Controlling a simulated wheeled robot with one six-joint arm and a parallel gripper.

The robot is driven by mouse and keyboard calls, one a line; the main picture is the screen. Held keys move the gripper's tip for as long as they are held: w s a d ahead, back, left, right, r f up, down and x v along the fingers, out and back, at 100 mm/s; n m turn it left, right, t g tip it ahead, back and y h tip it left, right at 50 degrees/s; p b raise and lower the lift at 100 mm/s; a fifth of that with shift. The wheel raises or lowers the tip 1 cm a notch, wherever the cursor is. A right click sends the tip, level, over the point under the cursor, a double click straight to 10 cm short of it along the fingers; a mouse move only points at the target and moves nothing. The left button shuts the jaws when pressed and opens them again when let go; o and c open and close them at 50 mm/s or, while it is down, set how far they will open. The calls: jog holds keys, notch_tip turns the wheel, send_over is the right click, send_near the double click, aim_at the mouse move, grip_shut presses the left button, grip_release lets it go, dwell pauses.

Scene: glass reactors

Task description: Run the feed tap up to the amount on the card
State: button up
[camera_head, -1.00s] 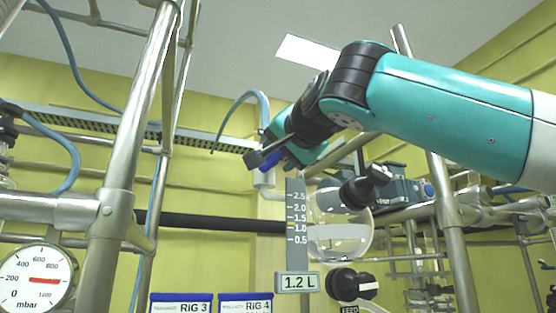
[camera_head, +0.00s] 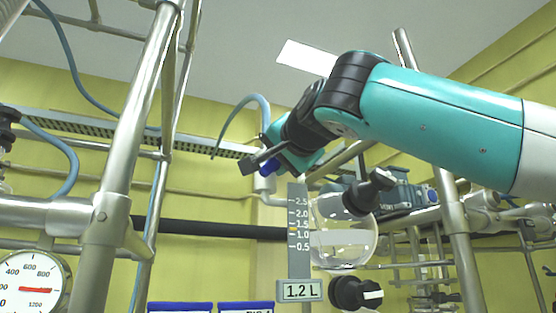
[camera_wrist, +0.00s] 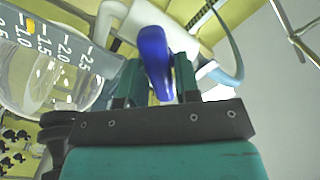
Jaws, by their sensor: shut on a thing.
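A glass vessel (camera_head: 343,245) with clear liquid hangs beside a grey scale strip (camera_head: 299,245) marked 0.5 to 2.5, with a yellow mark a little above 1.0. The card (camera_head: 299,291) below the strip reads 1.2 L. The liquid's exact level is hard to read. The blue tap handle (camera_head: 268,168) is above and left of the vessel, on white pipework. My gripper (camera_head: 282,160) is at this handle. In the wrist view the blue handle (camera_wrist: 154,60) stands between the green fingers, which are shut on it. The vessel (camera_wrist: 45,75) is at left there.
A black valve knob (camera_head: 370,192) is in front of the vessel's top and another (camera_head: 355,293) is below it. Steel frame posts (camera_head: 125,160) stand at left, with a pressure gauge (camera_head: 32,288). A blue hose (camera_head: 258,103) curves over the tap.

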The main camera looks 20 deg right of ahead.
jog(key=m+b, duration=0.2)
jog(key=m, duration=0.2)
jog(key=m+b, duration=0.1)
jog(key=m, duration=0.4)
jog(key=shift+m, duration=0.3)
dwell(0.4)
jog(key=o, duration=0.8)
jog(key=shift+d, duration=0.15)
